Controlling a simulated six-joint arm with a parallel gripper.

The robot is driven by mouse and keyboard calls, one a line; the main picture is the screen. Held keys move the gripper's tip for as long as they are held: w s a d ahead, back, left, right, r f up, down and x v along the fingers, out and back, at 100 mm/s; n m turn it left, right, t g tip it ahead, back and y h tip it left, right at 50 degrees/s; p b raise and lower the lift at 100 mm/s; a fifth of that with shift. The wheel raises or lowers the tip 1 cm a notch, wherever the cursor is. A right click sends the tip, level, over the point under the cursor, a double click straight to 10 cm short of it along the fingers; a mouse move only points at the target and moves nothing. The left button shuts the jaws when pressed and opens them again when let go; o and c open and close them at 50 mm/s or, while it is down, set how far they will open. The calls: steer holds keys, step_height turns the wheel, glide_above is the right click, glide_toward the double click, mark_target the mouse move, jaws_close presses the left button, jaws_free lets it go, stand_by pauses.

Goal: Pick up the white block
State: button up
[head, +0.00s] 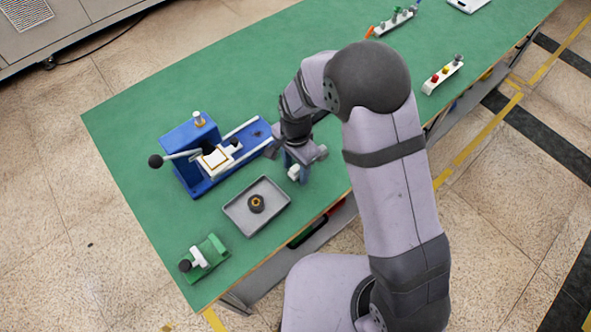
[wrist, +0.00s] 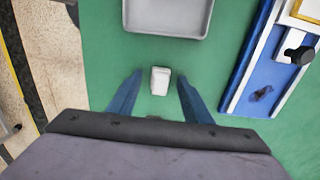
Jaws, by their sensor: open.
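The white block (wrist: 160,81) sits on the green table top in the wrist view, between the two blue fingers of my gripper (wrist: 155,92). Gaps show on both sides of the block, and the fingers do not appear to touch it. In the head view the white block (head: 294,172) shows only partly, beside a blue finger and below my gripper (head: 299,174). My gripper is open and points down at the table.
A grey tray (head: 235,207) with a dark round part (head: 256,203) lies close by. A blue press fixture (head: 200,180) with a lever stands behind it. A green clamp (head: 213,250) is near the left corner. The table's front edge is near my gripper.

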mark_target(295, 168)
steer(key=c, duration=1.1)
steer(key=shift+r, duration=0.15)
steer(key=shift+c, duration=0.2)
step_height(295, 168, up, 10)
steer(key=shift+f+b, duration=0.1)
steer(key=shift+b, duration=0.85)
steer(key=shift+o, duration=0.5)
